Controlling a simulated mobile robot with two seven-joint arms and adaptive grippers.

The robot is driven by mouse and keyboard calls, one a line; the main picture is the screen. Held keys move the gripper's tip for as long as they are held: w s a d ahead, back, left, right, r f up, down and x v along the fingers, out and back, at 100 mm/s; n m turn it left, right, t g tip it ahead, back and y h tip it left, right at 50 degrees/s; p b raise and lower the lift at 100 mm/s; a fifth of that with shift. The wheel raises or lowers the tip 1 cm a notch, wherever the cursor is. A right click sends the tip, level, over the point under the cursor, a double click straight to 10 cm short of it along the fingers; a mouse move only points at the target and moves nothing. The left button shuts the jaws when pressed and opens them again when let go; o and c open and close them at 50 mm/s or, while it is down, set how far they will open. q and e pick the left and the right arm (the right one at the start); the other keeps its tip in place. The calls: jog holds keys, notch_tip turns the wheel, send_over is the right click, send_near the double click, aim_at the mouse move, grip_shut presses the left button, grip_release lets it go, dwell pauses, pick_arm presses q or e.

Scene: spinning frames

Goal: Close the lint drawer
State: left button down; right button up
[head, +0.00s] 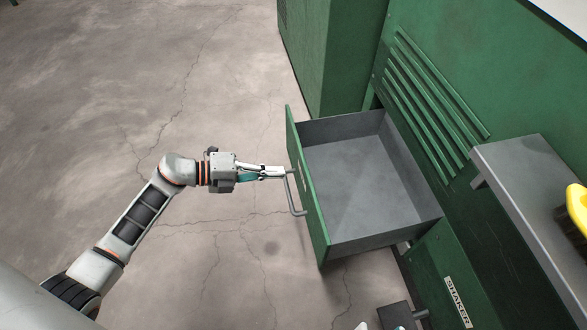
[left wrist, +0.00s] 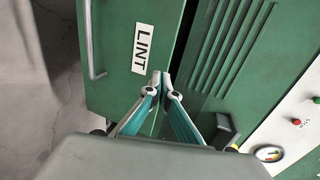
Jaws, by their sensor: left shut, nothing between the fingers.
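The lint drawer (head: 360,185) is pulled out from the green machine in the head view, its grey inside empty. Its green front (left wrist: 112,75) with a white LINT label (left wrist: 143,48) shows in the left wrist view. A grey bar handle (head: 291,195) is on the drawer front; it also shows in the left wrist view (left wrist: 93,40). My left gripper (head: 284,172) is shut and empty, at the drawer front beside the handle's upper end in the head view. Whether the fingertips touch the front I cannot tell.
The green machine (head: 430,100) has louvred slots. A grey shelf (head: 535,190) juts out at right, with a yellow-handled brush (head: 577,205) at its edge. A SHAKER label (head: 458,302) is low on the machine. Another green cabinet (head: 330,50) stands behind. The concrete floor at left is clear.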

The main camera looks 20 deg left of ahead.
aim_at(304, 169)
pick_arm(q)
jog(key=x, duration=0.4)
jog(key=shift+w+d+r+b, duration=0.15)
jog(key=shift+d+r+b, duration=0.15)
jog(key=shift+b, duration=0.1)
jog(key=shift+w+d+r, duration=0.1)
jog(key=shift+w+d, duration=0.05)
jog(key=shift+w, duration=0.05)
pick_arm(e)
jog(key=shift+s+a+m, duration=0.15)
jog(key=shift+a+m, duration=0.5)
jog(key=shift+m, duration=0.05)
